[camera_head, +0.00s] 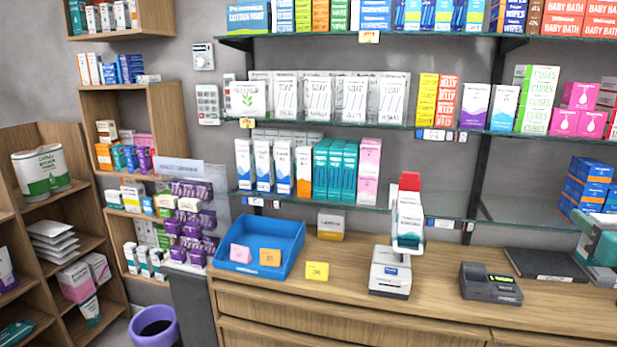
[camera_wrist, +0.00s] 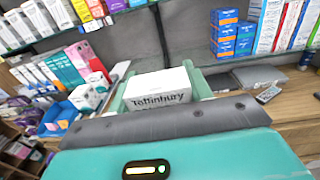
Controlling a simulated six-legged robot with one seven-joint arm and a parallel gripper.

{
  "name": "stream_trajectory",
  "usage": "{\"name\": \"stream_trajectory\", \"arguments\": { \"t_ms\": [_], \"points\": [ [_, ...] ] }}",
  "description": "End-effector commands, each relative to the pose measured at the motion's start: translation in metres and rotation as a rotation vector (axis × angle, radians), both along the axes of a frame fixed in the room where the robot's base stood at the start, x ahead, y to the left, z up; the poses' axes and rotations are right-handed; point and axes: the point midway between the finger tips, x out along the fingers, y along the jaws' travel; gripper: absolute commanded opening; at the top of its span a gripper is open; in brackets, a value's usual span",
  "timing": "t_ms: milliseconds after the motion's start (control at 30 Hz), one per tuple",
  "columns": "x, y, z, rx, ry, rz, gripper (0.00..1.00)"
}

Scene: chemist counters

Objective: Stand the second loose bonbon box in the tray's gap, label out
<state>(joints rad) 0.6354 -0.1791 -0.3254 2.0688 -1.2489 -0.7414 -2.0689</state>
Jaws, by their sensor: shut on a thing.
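My gripper (camera_wrist: 160,84) is shut on a white box (camera_wrist: 158,92) in the wrist view, a pale green finger on each side. Dark print reading "Toffinbury" faces the wrist camera; the box's far side is hidden. In the head view, part of my gripper (camera_head: 601,243) shows at the right edge, over the counter; the held box cannot be made out there. A blue tray (camera_head: 283,240) stands on the counter left of centre, with a small pink piece (camera_head: 240,253) and an orange piece (camera_head: 270,257) in it. I cannot make out a gap between boxes.
A yellow piece (camera_head: 317,271) lies right of the tray. A small box (camera_head: 330,225) stands behind it. A white device (camera_head: 390,272), a dark card terminal (camera_head: 490,284) and a flat black item (camera_head: 545,264) occupy the counter. Glass shelves (camera_head: 340,207) of boxes hang above.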

Motion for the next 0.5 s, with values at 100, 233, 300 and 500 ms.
{"name": "stream_trajectory", "arguments": {
  "t_ms": [100, 233, 300, 500],
  "points": [
    [0.026, 0.008, -0.021, 0.004, 0.005, 0.041, 0.27],
    [0.054, 0.019, -0.044, 0.005, 0.005, 0.085, 0.27],
    [0.072, 0.028, -0.061, 0.004, 0.007, 0.11, 0.27],
    [0.131, 0.068, -0.124, 0.005, 0.011, 0.188, 0.27]
  ]
}}
